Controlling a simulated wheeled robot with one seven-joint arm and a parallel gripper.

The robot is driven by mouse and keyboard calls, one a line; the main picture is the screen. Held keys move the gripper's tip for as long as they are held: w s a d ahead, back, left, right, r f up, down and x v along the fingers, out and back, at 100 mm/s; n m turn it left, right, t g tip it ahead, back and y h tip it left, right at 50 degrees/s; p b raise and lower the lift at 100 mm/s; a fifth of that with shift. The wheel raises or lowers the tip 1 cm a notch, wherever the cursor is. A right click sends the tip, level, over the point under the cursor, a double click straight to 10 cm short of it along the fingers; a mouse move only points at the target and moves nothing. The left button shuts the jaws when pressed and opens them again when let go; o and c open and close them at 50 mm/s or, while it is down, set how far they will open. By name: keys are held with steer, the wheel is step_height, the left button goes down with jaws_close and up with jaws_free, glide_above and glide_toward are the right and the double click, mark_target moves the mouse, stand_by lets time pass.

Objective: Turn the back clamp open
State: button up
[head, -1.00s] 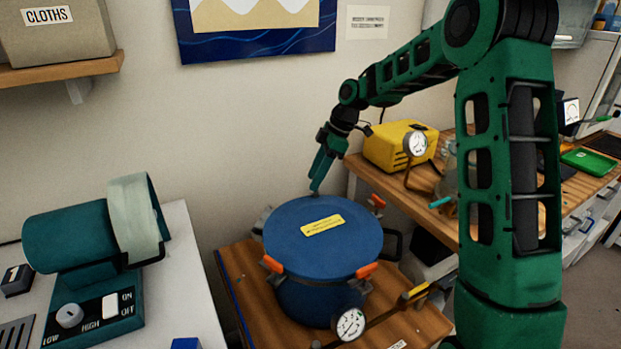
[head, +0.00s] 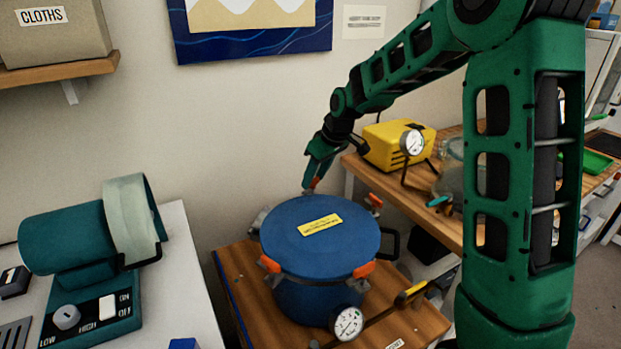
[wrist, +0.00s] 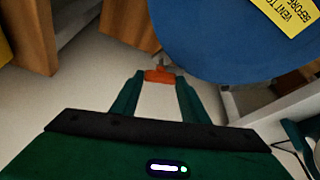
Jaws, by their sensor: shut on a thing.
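The blue pressure pot (head: 320,255) stands on a wooden surface with its lid on. It also shows in the wrist view (wrist: 225,40). My gripper (head: 311,188) reaches down to the pot's back rim. The orange handle of the back clamp (wrist: 160,75) sits between my fingertips (wrist: 157,76) in the wrist view, and they are shut on it. In the head view a little orange shows at the fingertips; the rest of this clamp is hidden. Other orange clamp handles sit at the front left (head: 269,264), front right (head: 364,269) and right (head: 374,200) of the rim.
A pressure gauge (head: 347,323) is at the pot's front. A yellow machine (head: 395,145) stands on the wooden bench at the right. A teal roller device (head: 85,240) stands on the white table at the left. The wall is close behind the pot.

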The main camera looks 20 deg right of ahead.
steer(key=m, duration=0.2)
steer(key=m+h, duration=0.1)
steer(key=m, duration=0.1)
steer(key=shift+s+a+f+t+h, duration=0.15)
steer(key=shift+s+t+h, duration=0.05)
steer(key=shift+t+h, duration=0.1)
steer(key=shift+m+h, duration=0.8)
steer(key=shift+m, duration=1.3)
steer(key=o, duration=1.1)
steer(key=shift+c, duration=0.2)
steer(key=shift+a, duration=0.1)
steer(key=shift+w, duration=0.1)
steer(key=shift+a+r, duration=0.1)
steer(key=shift+r, duration=0.4)
steer(key=v, duration=0.9)
steer(key=shift+s+r, duration=0.25)
steer(key=shift+r, duration=0.1)
